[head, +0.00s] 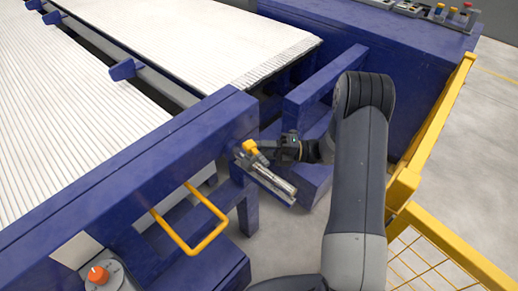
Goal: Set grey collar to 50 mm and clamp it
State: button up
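A metal bar assembly (278,186) sticks out from the end of the blue beam, slanting down to the right. A small yellow piece (250,147), perhaps a clamp lever, stands at its beam end. The grey collar cannot be told apart from the metal parts around it, and no scale marks can be read. My gripper (271,150) reaches in from the right, with its dark fingers pointing left at the yellow piece. It is too small in view to tell whether the fingers touch or grip it.
Blue beams (150,165) flank the bar. A yellow handle (195,225) sticks out at the lower left, near an orange knob (98,274). White pipes (190,35) fill the upper left. A yellow fence (425,140) stands to the right of my arm.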

jog(key=d+f, duration=0.1)
jog(key=d, duration=0.9)
jog(key=shift+d+f, duration=0.25)
jog(key=shift+d, duration=0.05)
